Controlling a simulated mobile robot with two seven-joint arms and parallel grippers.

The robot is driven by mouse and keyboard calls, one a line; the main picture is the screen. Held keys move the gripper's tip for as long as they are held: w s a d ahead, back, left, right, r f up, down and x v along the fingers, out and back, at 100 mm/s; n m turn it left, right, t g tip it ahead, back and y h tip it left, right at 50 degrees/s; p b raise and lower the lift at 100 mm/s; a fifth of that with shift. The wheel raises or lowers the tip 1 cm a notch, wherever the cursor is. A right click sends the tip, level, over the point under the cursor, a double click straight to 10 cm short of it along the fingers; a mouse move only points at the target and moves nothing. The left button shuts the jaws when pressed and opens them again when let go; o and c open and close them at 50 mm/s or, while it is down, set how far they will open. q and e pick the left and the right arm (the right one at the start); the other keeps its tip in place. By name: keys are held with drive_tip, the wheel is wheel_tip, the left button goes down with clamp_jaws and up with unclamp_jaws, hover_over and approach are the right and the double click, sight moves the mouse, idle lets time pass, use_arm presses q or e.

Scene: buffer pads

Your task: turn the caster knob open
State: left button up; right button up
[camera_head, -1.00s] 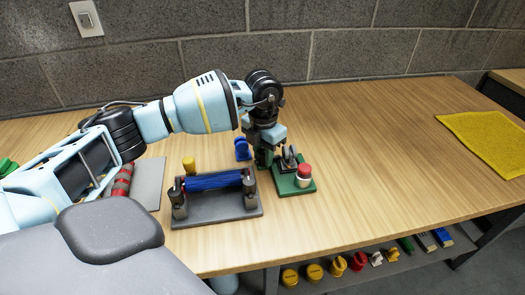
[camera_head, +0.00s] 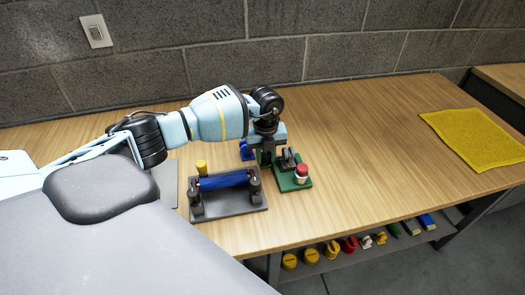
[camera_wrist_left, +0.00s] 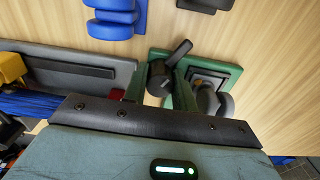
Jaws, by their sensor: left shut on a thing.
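A green base plate (camera_head: 297,180) on the table carries a red-topped cylinder (camera_head: 302,171) and a small grey-black wheel-like fitting (camera_head: 288,158). My left gripper (camera_head: 266,158) is at the back left of this plate, pointing down. In the left wrist view its two green fingers (camera_wrist_left: 156,88) are shut on a dark knob with a lever-like arm (camera_wrist_left: 168,66), which I take as the caster knob. The green plate shows there too (camera_wrist_left: 230,75). The fingertips' exact contact is partly hidden. My right gripper is not in view.
A grey fixture with a blue roller (camera_head: 228,198) stands left of the green plate, with a yellow knob (camera_head: 201,166) behind it. A yellow mat (camera_head: 474,140) lies far right; the table between is clear.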

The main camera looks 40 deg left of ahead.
sight(266, 154)
use_arm(q)
drive_tip(key=n+p, duration=0.2)
drive_tip(key=n, duration=0.1)
drive_tip(key=shift+w+r+n, duration=0.1)
drive_tip(key=shift+r+n, duration=0.2)
drive_tip(key=shift+r, duration=0.05)
drive_tip(key=shift+f+n+p, duration=0.2)
drive_tip(key=shift+n+p, duration=0.4)
drive_tip(key=shift+n, duration=0.6)
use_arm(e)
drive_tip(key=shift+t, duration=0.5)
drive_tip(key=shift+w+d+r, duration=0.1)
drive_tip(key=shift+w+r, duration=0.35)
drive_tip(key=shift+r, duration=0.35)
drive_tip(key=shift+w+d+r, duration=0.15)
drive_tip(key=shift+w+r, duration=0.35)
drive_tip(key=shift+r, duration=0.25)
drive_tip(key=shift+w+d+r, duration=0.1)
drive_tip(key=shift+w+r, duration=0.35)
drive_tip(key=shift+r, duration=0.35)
use_arm(q)
drive_tip(key=o, duration=1)
drive_tip(key=shift+f, duration=0.1)
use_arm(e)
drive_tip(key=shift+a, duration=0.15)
